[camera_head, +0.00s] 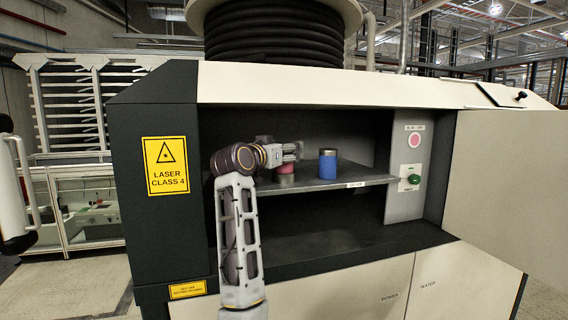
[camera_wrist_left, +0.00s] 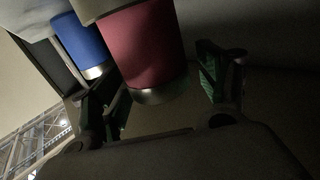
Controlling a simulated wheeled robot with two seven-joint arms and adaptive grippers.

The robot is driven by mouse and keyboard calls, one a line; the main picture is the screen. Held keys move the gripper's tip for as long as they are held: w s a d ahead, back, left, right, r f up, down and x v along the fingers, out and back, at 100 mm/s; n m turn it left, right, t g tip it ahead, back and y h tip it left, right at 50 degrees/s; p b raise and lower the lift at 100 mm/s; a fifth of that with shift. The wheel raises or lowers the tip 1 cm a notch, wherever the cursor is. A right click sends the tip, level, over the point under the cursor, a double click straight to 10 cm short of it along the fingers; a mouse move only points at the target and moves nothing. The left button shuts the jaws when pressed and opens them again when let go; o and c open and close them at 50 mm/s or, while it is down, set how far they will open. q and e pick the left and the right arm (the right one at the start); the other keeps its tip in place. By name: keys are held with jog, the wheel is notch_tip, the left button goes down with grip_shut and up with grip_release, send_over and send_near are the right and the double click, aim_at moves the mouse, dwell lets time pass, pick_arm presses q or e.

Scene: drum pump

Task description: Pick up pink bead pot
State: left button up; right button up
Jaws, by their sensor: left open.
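The pink bead pot (camera_head: 285,168), with a silver band at one end, stands on the cabinet shelf (camera_head: 346,181). My left gripper (camera_head: 290,152) reaches in from the left at the pot's upper part and partly covers it. In the left wrist view the pink pot (camera_wrist_left: 152,45) shows large between the two spread fingers of the left gripper (camera_wrist_left: 165,92). The fingers are open, with a gap beside the pot on the right. Contact on the other side cannot be told. My right gripper is out of view.
A blue pot (camera_head: 328,164) stands close to the right of the pink one; the wrist view also shows it (camera_wrist_left: 82,45). The cabinet's side wall and a green button (camera_head: 413,179) are at the right. The shelf's right part is clear.

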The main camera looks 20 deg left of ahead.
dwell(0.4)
pick_arm(q)
jog(key=c, duration=1.3)
jog(key=shift+o, duration=0.2)
jog(key=shift+r, duration=0.15)
jog(key=shift+r+b, duration=0.65)
jog(key=shift+r, duration=0.85)
jog(key=b+v, duration=0.5)
jog(key=v, duration=1.3)
jog(key=shift+r, duration=0.15)
